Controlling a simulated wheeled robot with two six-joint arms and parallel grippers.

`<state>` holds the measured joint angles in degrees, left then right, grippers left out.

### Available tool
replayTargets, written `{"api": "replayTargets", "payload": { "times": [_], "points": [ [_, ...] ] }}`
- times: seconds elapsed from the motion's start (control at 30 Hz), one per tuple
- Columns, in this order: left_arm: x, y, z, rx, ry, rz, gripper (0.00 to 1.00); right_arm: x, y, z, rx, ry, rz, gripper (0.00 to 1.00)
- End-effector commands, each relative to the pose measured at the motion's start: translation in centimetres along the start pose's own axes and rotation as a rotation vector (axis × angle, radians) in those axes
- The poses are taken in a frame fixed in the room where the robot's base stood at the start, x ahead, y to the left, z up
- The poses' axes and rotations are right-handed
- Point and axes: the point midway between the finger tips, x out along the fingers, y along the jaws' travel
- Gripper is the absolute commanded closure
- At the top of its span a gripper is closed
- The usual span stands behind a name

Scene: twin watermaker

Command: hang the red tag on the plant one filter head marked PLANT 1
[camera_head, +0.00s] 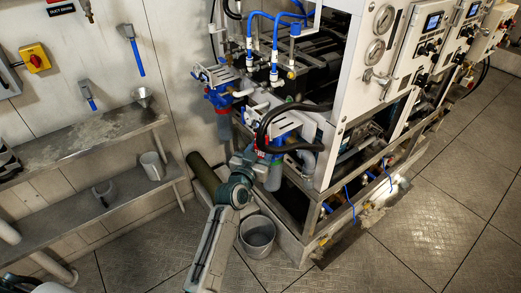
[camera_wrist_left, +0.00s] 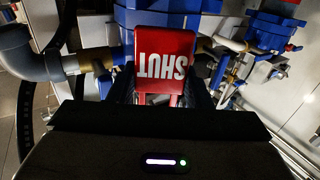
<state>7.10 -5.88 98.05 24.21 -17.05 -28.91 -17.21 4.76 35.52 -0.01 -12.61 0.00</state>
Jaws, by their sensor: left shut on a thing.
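In the left wrist view a red tag (camera_wrist_left: 165,52) with the white word SHUT, upside down in the picture, stands between the fingers of my left gripper (camera_wrist_left: 163,88), which is shut on it. Directly behind the tag is a blue filter head (camera_wrist_left: 180,10) with brass and grey pipe fittings; I cannot tell whether they touch. A second blue filter head (camera_wrist_left: 270,32) is farther off at the upper right. In the head view my left gripper (camera_head: 258,156) is at the nearer filter housing; the other blue head (camera_head: 217,97) is farther back. No PLANT 1 marking is readable.
A black hose (camera_head: 275,118) arches over the nearer housing. A grey bucket (camera_head: 257,236) stands on the floor beside my arm. Wall shelves (camera_head: 85,140) are at the left, and the white-framed machine (camera_head: 345,90) is at the right.

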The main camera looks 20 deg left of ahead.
Motion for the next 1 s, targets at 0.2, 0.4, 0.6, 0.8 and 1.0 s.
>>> {"api": "replayTargets", "payload": {
  "times": [0.2,0.4,0.6,0.8,1.0],
  "points": [
    [-0.01,-0.01,-0.02,0.000,0.000,0.000,0.80,0.00,-0.01,0.00,0.000,0.000,0.000,0.78],
    [-0.01,-0.01,-0.01,0.000,0.000,0.000,0.36,0.00,-0.07,-0.01,0.000,0.000,-0.001,0.78],
    [-0.01,0.02,0.01,-0.001,0.000,0.000,0.30,0.00,-0.31,-0.01,0.001,0.000,-0.003,0.78],
    [-0.01,0.05,0.03,-0.001,-0.001,0.001,0.30,0.00,-0.72,-0.01,0.003,0.000,-0.007,0.78],
    [-0.11,0.06,0.09,-0.002,-0.002,0.001,0.30,0.05,-0.69,-0.02,0.003,0.000,-0.007,0.78]
  ]
}}
